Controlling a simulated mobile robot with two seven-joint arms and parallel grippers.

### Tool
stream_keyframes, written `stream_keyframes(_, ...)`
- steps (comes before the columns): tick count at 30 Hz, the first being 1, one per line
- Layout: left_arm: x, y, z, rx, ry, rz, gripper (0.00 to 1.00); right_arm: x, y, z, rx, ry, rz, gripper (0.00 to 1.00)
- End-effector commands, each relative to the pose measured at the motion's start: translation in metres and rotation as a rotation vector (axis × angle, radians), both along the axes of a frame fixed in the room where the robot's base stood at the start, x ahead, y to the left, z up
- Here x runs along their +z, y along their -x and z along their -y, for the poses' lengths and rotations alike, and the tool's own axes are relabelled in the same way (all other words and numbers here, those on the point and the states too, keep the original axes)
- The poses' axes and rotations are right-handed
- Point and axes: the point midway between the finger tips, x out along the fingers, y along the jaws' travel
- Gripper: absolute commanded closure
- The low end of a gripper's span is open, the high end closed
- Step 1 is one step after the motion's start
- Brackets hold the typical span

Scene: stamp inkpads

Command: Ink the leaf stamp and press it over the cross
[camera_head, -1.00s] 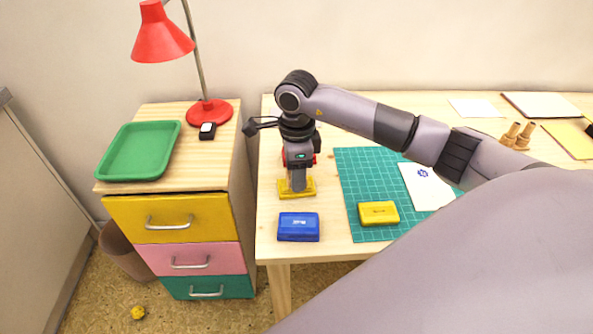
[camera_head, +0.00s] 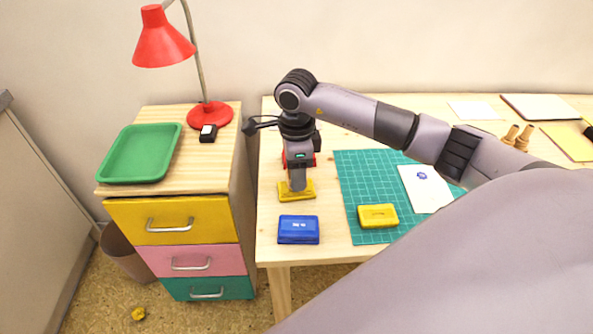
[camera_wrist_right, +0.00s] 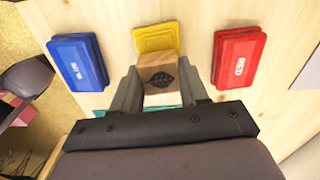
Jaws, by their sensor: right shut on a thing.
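My right gripper (camera_head: 297,186) is shut on the leaf stamp (camera_wrist_right: 160,78), a wooden block with a dark leaf picture on its top. In the right wrist view the block is between the fingers, over the near part of the open yellow inkpad (camera_wrist_right: 156,38). In the head view the gripper is low over that yellow inkpad (camera_head: 284,194) and hides the stamp; I cannot tell whether the stamp touches the pad. A white card (camera_head: 425,188) with a blue printed mark lies on the green mat (camera_head: 365,172). I cannot make out a cross. My left gripper is out of view.
A closed blue inkpad (camera_head: 298,230) is in front and a red inkpad (camera_wrist_right: 239,57) lies on the other side. A yellow lid-like piece (camera_head: 378,216) sits on the mat. Two wooden stamps (camera_head: 517,137) stand at the right. A drawer unit with a green tray (camera_head: 140,152) is left.

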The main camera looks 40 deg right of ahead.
Motion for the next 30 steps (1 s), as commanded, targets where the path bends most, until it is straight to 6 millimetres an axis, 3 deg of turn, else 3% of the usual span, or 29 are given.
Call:
stream_keyframes(21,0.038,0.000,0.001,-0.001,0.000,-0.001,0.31,0.054,0.000,0.000,0.000,0.000,0.002,0.78)
stream_keyframes(30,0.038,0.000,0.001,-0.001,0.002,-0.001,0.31,0.055,0.000,0.000,0.000,0.000,0.001,0.78)
